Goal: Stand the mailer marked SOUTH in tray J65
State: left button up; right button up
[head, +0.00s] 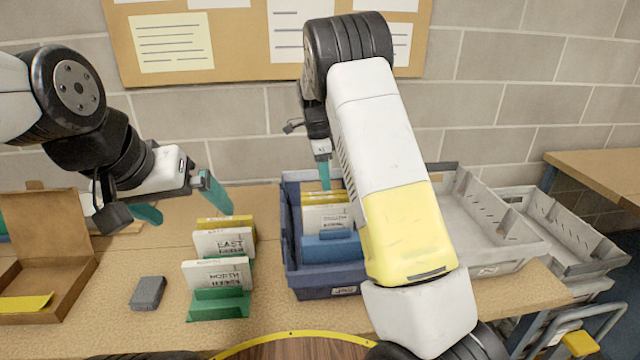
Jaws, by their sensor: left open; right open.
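On the table, green holders (215,306) hold upright white mailers: one marked EAST (222,242) and, in front, one that seems to read NORTH (214,273). A yellow mailer (223,223) stands behind them. I cannot read SOUTH on any mailer. A dark blue tray (328,281) holds upright white, yellow and blue pieces; its front label is too small to read, so I cannot tell whether it is J65. My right gripper (324,174) is open at the blue tray's back; my forearm hides the tray's right side.
Grey divided trays (490,258) stand right of the blue tray, with more trays (570,240) beyond. A small grey box (148,293) and an open cardboard box (48,265) are at left. A block wall with a pinboard (240,55) stands behind.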

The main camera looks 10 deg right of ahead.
jog(key=s+d+r+n+t+y, duration=0.3)
jog(key=s+r+n, duration=0.6)
jog(key=s+r, duration=0.65)
jog(key=s+a+n+t, duration=0.1)
jog(key=s+n+t, duration=0.2)
jog(key=s+n, duration=0.6)
jog(key=s, duration=1)
jog(key=shift+s+n+y, duration=0.15)
jog(key=shift+n+y, duration=0.15)
